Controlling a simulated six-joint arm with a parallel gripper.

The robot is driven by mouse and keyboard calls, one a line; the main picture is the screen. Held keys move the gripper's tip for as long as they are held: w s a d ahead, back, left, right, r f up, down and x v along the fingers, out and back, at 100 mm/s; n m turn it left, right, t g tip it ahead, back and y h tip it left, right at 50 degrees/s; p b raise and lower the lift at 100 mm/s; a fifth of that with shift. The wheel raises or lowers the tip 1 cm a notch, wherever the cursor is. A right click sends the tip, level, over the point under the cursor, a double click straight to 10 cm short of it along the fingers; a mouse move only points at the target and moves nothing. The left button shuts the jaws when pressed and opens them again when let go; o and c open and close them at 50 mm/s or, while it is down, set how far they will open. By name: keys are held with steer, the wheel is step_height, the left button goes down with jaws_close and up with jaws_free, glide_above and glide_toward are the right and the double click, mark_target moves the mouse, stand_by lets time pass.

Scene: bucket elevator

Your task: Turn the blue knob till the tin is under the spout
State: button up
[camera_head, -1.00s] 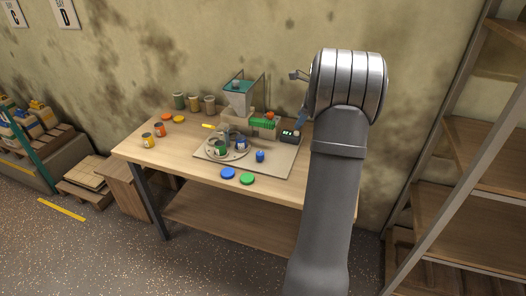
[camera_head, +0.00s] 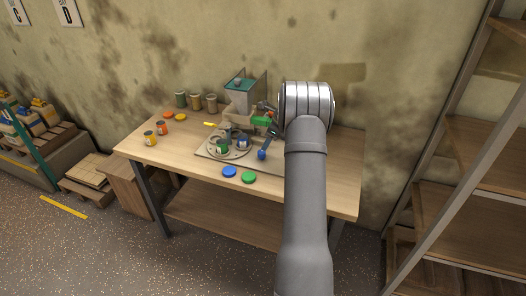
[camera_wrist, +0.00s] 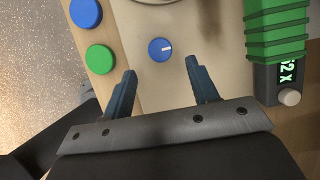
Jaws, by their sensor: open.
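The blue knob (camera_wrist: 161,50), with a white mark on its top, stands on the beige base plate (camera_wrist: 203,70) in the wrist view. My gripper (camera_wrist: 160,78) is open, its two blue fingers apart, with the knob a little ahead of and between the fingertips, not held. In the head view the blue knob (camera_head: 262,155) is at the plate's right part, beside the round turntable (camera_head: 213,150). A green tin (camera_head: 223,146) and a blue tin (camera_head: 243,142) stand on the turntable. The hopper (camera_head: 238,92) rises behind; its spout is hard to make out.
A blue lid (camera_wrist: 86,12) and a green lid (camera_wrist: 100,59) lie at the table's front. A green ribbed part (camera_wrist: 276,28) and a display box (camera_wrist: 282,84) stand right of the knob in the wrist view.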

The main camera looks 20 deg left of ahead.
mark_target(262, 152)
steer(key=x, duration=0.6)
steer(key=shift+a+f, duration=0.15)
steer(key=shift+f, duration=0.1)
steer(key=c, duration=1)
